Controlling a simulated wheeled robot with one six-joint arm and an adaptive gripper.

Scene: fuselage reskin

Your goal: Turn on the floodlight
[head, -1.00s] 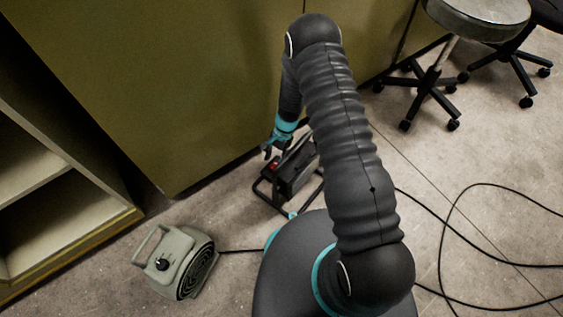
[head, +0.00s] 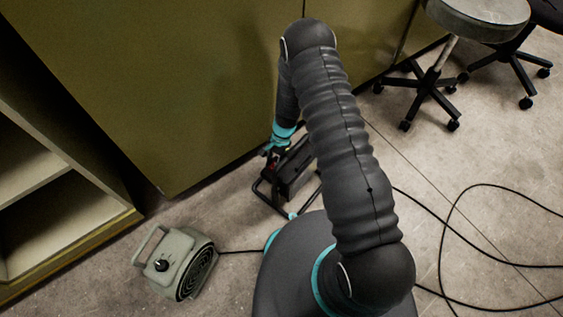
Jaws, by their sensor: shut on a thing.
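The floodlight (head: 292,178) is a black box-shaped lamp on a tubular black floor stand, close to the green panel. My arm hides the right side of the floodlight. No light from the lamp is visible.
A grey-green blower (head: 172,262) with a black knob stands on the floor at the lower left. Open shelves (head: 45,190) are at the left. A stool (head: 436,80) stands at the upper right. Black cables (head: 445,240) lie across the floor at the right.

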